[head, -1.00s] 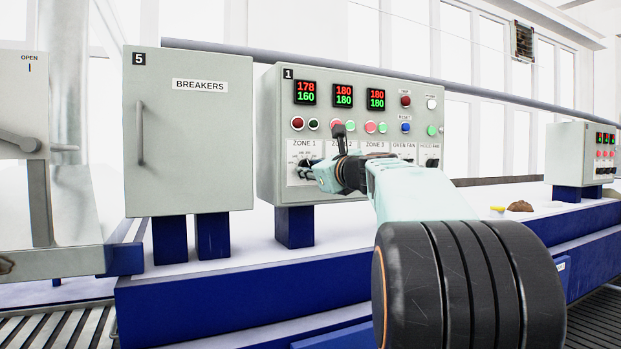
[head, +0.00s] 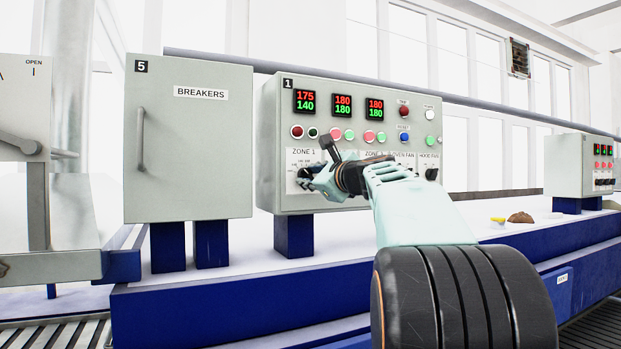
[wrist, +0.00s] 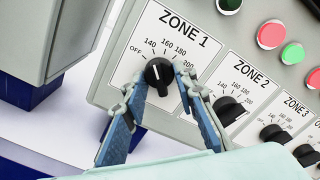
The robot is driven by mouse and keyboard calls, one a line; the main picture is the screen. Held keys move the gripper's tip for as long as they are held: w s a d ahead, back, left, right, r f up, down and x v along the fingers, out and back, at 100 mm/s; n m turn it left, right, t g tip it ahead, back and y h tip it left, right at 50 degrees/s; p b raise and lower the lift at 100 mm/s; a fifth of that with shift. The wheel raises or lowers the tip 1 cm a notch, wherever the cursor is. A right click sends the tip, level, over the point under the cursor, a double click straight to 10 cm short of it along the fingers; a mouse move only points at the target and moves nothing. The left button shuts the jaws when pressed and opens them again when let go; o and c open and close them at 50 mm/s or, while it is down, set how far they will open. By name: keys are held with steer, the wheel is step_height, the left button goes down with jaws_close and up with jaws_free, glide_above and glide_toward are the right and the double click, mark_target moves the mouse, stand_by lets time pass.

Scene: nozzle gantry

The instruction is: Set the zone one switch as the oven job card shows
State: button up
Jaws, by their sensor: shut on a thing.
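The zone one switch is a black knob (wrist: 158,75) on a white plate marked OFF, 140, 160, 180, 200. The white line on it points up and slightly left, towards 140. My gripper (wrist: 160,82) is shut on this knob, one finger on each side. In the head view my gripper (head: 308,179) is at the ZONE 1 plate on panel 1 (head: 265,150) and partly hides the knob. The zone 1 display (head: 305,102) reads 175 in red over 140 in green. I do not see the oven job card.
Zone 2 (wrist: 231,108) and zone 3 (wrist: 275,134) knobs sit close to the right of zone 1. Buttons are above them. The breakers cabinet (head: 190,140) stands left of panel 1. A smaller panel (head: 570,168) is at far right.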

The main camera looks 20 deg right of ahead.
steer(key=o, duration=1.1)
steer(key=shift+s, duration=0.1)
steer(key=s, duration=1.1)
steer(key=shift+s+d, duration=0.2)
steer(key=shift+s, duration=0.2)
